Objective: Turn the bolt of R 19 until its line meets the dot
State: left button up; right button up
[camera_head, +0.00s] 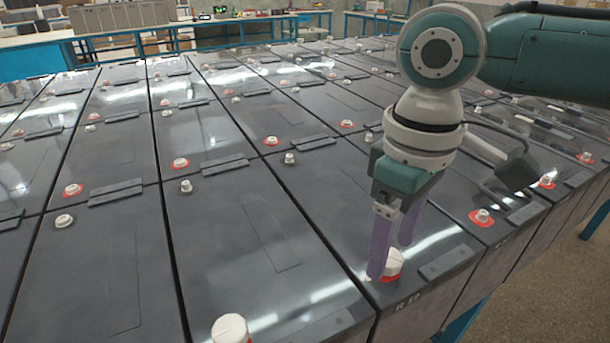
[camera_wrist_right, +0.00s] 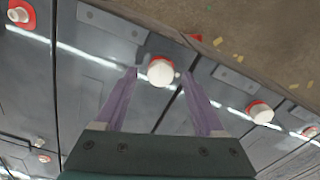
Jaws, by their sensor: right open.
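A dark battery block with a partly readable label starting "R 1" (camera_head: 408,303) stands at the near edge. Its white bolt (camera_head: 394,260) sits on a red ring at the near corner, partly behind a finger. My right gripper (camera_head: 390,258) points down with purple fingers open, one on each side of this bolt. In the right wrist view the bolt (camera_wrist_right: 160,72) shows between the open fingertips (camera_wrist_right: 158,75), with a visible gap on either side. I cannot make out the bolt's line or the dot. My left gripper is out of view.
Rows of similar dark batteries with bolts, some on red rings, fill the surface. Neighbouring bolts stand at the front (camera_head: 230,328) and to the right (camera_head: 482,216). Brown floor (camera_head: 540,285) shows beyond the near edge. Blue-legged benches stand at the back.

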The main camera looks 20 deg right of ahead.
jog(key=shift+f, duration=0.65)
jog(key=shift+a, duration=0.1)
grip_shut()
